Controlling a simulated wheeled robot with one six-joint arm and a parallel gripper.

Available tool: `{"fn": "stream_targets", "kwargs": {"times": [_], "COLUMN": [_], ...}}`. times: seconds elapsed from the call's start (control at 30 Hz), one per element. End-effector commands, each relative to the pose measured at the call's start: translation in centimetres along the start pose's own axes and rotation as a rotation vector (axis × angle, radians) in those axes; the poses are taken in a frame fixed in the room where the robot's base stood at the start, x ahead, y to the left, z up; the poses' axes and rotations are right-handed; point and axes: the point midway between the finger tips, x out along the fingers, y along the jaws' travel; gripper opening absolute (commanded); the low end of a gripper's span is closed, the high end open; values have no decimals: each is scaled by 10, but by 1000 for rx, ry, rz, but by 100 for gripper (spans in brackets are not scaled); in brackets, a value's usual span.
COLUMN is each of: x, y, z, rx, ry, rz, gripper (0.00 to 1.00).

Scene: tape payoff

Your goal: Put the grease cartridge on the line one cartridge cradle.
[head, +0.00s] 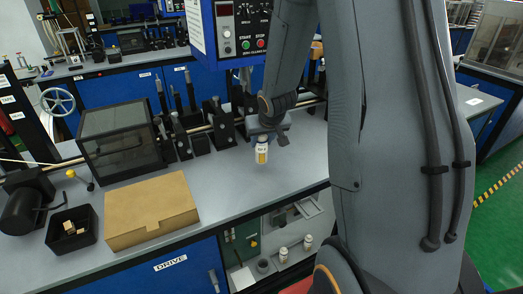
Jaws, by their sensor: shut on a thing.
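My gripper (268,135) is shut on a small white cartridge with a yellow and dark label (262,152). It holds the cartridge roughly upright, cap end up, in front of the machinery near the bench's front right. Whether the cartridge touches the bench cannot be told from this view. The gripper and wrist hide the cartridge's top and part of the bench behind it. Two similar white cartridges, one on the left (283,256) and one on the right (308,243), stand on the open shelf below. I cannot make out which fitting is the line one cartridge cradle.
The grey bench top (222,172) is clear in front of the machinery. A cardboard box (150,212) and a black bin with small blocks (71,230) are at the left. A dark clear-sided cover (120,142) stands behind. A blue control box (240,30) hangs above.

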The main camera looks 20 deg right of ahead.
Motion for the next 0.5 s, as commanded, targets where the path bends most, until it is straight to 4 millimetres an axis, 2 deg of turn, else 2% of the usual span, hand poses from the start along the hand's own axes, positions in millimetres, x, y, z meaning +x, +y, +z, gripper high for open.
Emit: {"fn": "stream_targets", "kwargs": {"times": [0.1, 0.2, 0.5], "x": [17, 23, 24], "y": [0, 0, 0], "z": [11, 15, 15], "rx": [3, 3, 2], "ry": [-3, -2, 0], "rz": [0, 1, 1], "gripper": [6, 6, 6]}}
